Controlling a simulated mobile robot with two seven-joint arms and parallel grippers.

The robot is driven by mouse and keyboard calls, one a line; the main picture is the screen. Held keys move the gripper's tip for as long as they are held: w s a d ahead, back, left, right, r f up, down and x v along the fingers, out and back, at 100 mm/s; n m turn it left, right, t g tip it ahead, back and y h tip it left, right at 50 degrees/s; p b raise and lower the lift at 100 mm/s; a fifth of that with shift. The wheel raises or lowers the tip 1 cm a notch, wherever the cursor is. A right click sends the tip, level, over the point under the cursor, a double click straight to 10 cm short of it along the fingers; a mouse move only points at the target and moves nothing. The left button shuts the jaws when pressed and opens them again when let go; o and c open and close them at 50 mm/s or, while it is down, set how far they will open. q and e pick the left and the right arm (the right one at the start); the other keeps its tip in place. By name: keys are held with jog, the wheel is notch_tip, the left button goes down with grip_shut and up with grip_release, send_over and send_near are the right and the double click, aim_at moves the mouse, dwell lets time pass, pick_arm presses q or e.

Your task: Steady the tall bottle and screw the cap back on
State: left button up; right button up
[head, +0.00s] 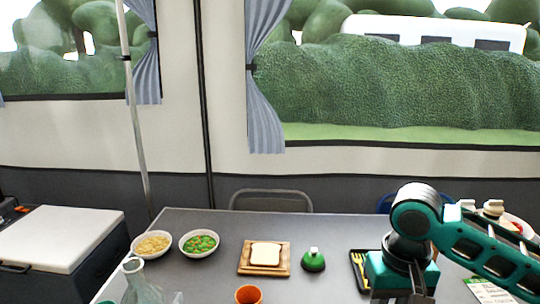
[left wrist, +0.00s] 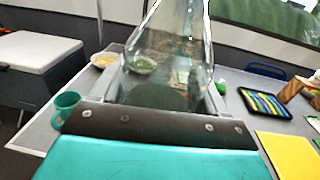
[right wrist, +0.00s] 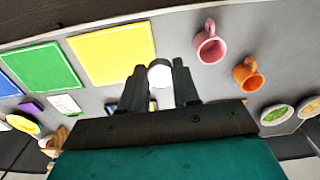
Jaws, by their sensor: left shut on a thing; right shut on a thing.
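The tall bottle (head: 140,287) is clear glass and stands near the lower left of the head view, its narrow neck open at the top. In the left wrist view its wide body (left wrist: 165,75) is between the fingers of my left gripper (left wrist: 163,93), which is shut on it. My right gripper (right wrist: 159,73) is shut on a small round white cap (right wrist: 160,75), held at its fingertips. The cap is apart from the bottle. In the head view my right arm comes in from the right, and the cap is hidden there.
Two food bowls (head: 151,245), bread on a wooden board (head: 245,268), a green item (head: 313,261) and an orange cup (head: 248,294) stand on the grey table (head: 215,270). A black cutlery tray (head: 355,258) is at the right. A teal mug (left wrist: 65,106) stands left of the bottle.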

jog(key=shift+s+a, duration=0.1)
jog(key=shift+s, duration=0.05)
pick_arm(q)
jog(key=shift+s+d+r+h, duration=0.1)
jog(key=shift+s+d+h, duration=0.15)
jog(key=shift+s+h, duration=0.1)
jog(key=s+d+m+g+h, duration=0.1)
jog(key=d+m+g+h, duration=0.3)
jog(key=d+m+h, duration=0.4)
jog(key=d+r+h, duration=0.1)
jog(key=d+h, duration=0.2)
jog(key=d, duration=0.3)
jog(key=shift+f+h, duration=0.1)
jog(key=shift+h, duration=0.15)
pick_arm(e)
jog(key=s+a+r+n, duration=0.2)
jog(key=a+r+n, duration=0.5)
jog(key=a+r, duration=1.5)
jog(key=a, duration=0.3)
jog(key=shift+s+r+n, duration=0.3)
jog(key=shift+r, duration=0.1)
